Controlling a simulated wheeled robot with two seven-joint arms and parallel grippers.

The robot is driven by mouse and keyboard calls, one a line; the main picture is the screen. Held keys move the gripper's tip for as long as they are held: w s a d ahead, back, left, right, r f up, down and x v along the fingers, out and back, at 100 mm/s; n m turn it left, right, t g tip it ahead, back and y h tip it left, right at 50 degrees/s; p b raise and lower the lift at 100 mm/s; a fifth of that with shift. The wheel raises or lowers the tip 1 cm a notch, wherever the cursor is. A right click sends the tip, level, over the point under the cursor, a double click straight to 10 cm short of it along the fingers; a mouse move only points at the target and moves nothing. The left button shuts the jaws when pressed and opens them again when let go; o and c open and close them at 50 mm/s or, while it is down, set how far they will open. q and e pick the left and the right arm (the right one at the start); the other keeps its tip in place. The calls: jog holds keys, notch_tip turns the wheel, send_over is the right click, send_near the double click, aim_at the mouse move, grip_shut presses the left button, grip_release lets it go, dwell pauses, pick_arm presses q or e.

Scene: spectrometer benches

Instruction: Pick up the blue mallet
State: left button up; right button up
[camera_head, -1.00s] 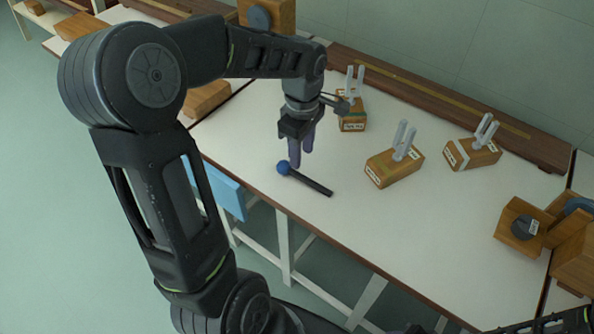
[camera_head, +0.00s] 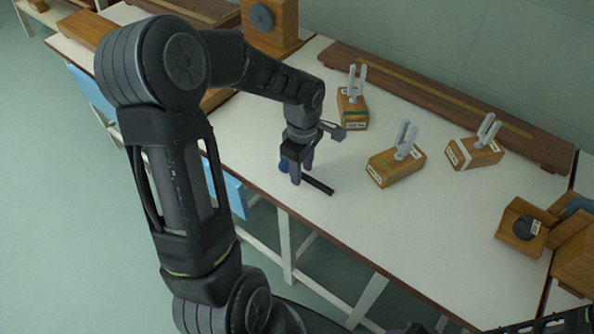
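The blue mallet has a round blue head (camera_head: 284,167) and a black handle (camera_head: 318,186). It lies on the white bench top (camera_head: 390,225) near the front edge, with the handle pointing right and toward me. My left gripper (camera_head: 301,178) points down over the mallet, its fingers at the handle just right of the head. The fingers hide part of the handle and the head. The fingers look a little apart, but I cannot tell whether they grip the handle. My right gripper is not clearly visible; only dark arm parts show at the bottom right.
Several wooden boxes with grey tuning forks, including a front one (camera_head: 396,166), one at the back (camera_head: 352,108) and one at the right (camera_head: 474,153), stand behind the mallet. A long brown rail (camera_head: 450,105) runs along the back. Wooden apparatus (camera_head: 525,228) stands at the right.

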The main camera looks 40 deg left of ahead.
pick_arm(q)
jog(key=shift+f, duration=0.25)
jog(key=shift+c, duration=0.2)
grip_shut()
dwell(0.4)
